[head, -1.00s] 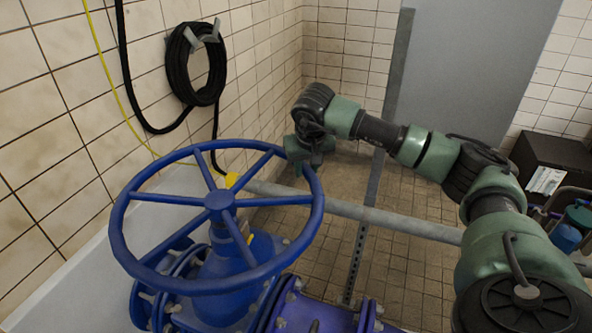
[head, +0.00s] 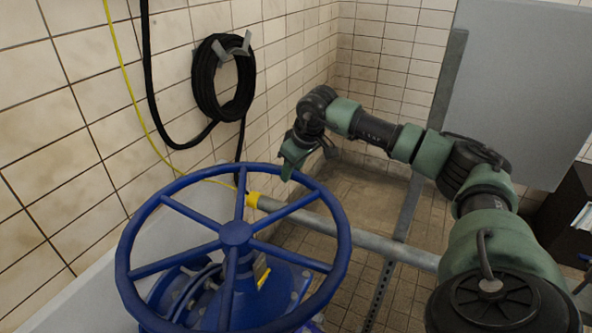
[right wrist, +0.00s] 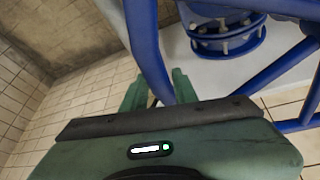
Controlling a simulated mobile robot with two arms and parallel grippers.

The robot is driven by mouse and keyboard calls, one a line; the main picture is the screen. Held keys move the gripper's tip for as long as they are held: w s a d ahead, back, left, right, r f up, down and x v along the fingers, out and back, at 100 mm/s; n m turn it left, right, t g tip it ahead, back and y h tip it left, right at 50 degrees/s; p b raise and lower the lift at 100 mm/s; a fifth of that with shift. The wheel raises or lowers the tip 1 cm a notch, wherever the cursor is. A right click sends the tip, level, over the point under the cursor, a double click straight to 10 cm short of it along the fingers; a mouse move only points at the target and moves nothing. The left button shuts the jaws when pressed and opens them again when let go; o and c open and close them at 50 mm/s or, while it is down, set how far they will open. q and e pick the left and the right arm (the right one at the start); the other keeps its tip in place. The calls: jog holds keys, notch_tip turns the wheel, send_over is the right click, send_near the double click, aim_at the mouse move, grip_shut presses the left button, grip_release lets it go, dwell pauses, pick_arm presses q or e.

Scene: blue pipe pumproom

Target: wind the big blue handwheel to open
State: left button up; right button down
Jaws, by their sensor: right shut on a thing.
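The big blue handwheel (head: 236,233) stands in the lower left of the head view, with several spokes running from its hub to a round rim. My right gripper (head: 290,172) is at the far right part of the rim and is shut on it. My left gripper is not in view.
A grey pipe (head: 345,228) with a yellow end runs behind the wheel. A grey upright post (head: 405,215) stands right of it. A black hose coil (head: 222,80) and a yellow cable hang on the tiled left wall. A grey panel (head: 520,90) is at the back right.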

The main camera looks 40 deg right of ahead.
jog(key=shift+w+d+r, duration=0.15)
jog(key=shift+w+r, duration=0.25)
jog(key=shift+w, duration=0.05)
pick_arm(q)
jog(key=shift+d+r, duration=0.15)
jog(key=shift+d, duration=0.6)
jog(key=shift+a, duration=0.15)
pick_arm(e)
jog(key=c, duration=1.3)
grip_release()
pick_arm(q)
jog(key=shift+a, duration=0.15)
pick_arm(e)
jog(key=shift+o, duration=0.9)
jog(key=shift+f, duration=0.25)
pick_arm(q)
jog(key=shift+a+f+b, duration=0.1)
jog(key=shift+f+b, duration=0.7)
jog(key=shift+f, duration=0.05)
pick_arm(e)
jog(key=shift+v, duration=4)
